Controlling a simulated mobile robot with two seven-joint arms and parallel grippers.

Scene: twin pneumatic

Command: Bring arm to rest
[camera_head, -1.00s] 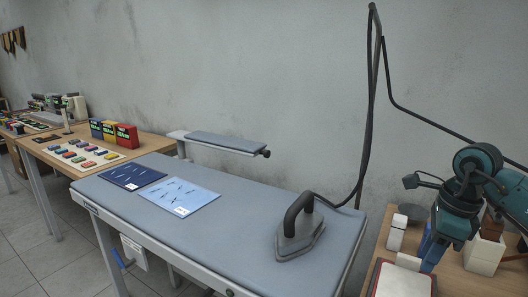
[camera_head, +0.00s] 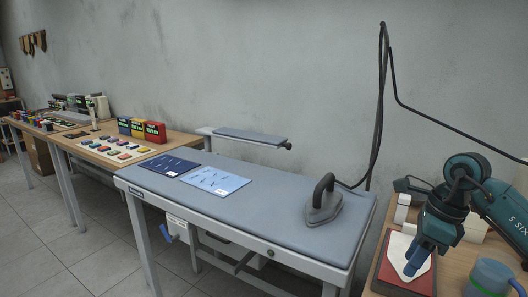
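My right arm comes in from the right edge, teal and dark grey. It bends down to my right gripper (camera_head: 414,264) with blue fingers over the small wooden table at the right. The fingers point down above a white pointed plate (camera_head: 396,254) on a dark red board (camera_head: 386,277). I cannot tell whether they touch it, or whether they are open or shut. My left gripper is not in view.
A black-handled iron (camera_head: 324,203) stands on the grey ironing board (camera_head: 276,207), its cord rising behind. Dark blue (camera_head: 169,166) and light blue (camera_head: 216,180) sheets lie there. A grey-blue pot (camera_head: 494,280) is at bottom right. Colourful boxes (camera_head: 142,129) stand left. Floor at front left is clear.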

